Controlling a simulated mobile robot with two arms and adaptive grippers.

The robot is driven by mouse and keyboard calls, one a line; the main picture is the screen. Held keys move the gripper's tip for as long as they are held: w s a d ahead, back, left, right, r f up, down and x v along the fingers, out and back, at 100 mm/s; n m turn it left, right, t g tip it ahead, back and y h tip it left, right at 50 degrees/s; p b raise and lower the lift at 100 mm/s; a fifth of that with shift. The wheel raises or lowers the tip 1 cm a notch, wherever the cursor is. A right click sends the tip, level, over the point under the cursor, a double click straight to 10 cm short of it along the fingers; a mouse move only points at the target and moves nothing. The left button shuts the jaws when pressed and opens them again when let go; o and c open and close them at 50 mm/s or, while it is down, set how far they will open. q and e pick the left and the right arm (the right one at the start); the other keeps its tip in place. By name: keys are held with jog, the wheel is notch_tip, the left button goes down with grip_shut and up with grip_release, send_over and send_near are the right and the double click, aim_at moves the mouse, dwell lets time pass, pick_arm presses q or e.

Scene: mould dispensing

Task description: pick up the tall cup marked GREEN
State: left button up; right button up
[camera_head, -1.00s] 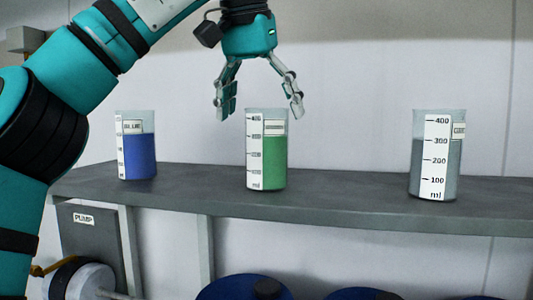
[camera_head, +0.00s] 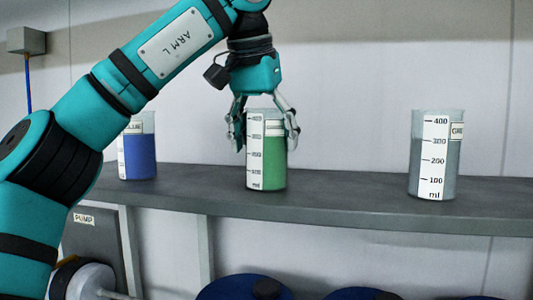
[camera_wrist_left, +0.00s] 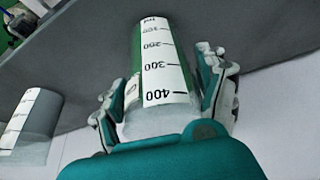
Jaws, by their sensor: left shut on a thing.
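The tall clear cup with green contents (camera_head: 274,165) stands upright on the grey shelf, in the middle of the head view. It has a white scale strip and a small label that is too blurred to read. My left gripper (camera_head: 265,140) comes down from above, its fingers shut on the sides of the cup's upper part. In the left wrist view the cup (camera_wrist_left: 168,60) lies between both fingers (camera_wrist_left: 165,95), with its scale facing the camera. The cup's base still appears to rest on the shelf. My right gripper is not in view.
The grey shelf (camera_head: 340,200) also holds a cup of blue liquid (camera_head: 142,160) at left, partly behind my left arm, and a cup of grey contents (camera_head: 453,170) at right. Shelf between green and grey cups is clear. Blue round lids (camera_head: 240,288) show below.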

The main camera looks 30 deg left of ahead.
pick_arm(q)
jog(key=c, duration=0.6)
jog(key=shift+w+r, duration=0.1)
jog(key=shift+r, duration=0.05)
